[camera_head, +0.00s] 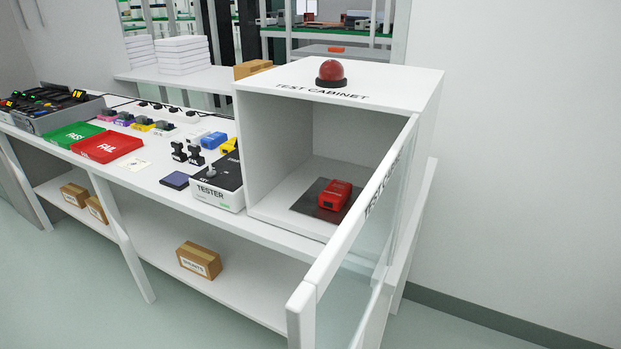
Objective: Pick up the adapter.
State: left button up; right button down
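No object is clearly marked as the adapter. Small black upright pieces (179,152) stand on the bench just behind the tester, and they may be adapters. Several small dark-topped pieces with coloured bases, one of them yellow (142,124), stand in a row farther left; I cannot tell what they are. A white tester (218,196) with a black top sits beside the test cabinet (438,95). A red device (335,195) lies on a dark mat (305,205) inside the cabinet. Neither of my grippers is in view.
The cabinet's glass door (345,262) stands open toward the front. A green PASS tray (73,135), a red FAIL tray (107,147) and a grey bin (58,117) are on the bench at left. A blue device (214,140) lies behind the tester. A carton (199,262) sits on the lower shelf.

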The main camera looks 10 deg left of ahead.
aim_at(332, 197)
jog(key=u, duration=1)
jog(key=k, duration=1.3)
jog(key=u, duration=1.25)
jog(key=i, duration=1.4)
jog(key=z, duration=1.2)
jog(key=i, duration=1)
jog(key=z, duration=1.05)
jog(key=k, duration=0.6)
jog(key=u, duration=0.35)
jog(key=i, duration=1)
jog(key=z, duration=0.2)
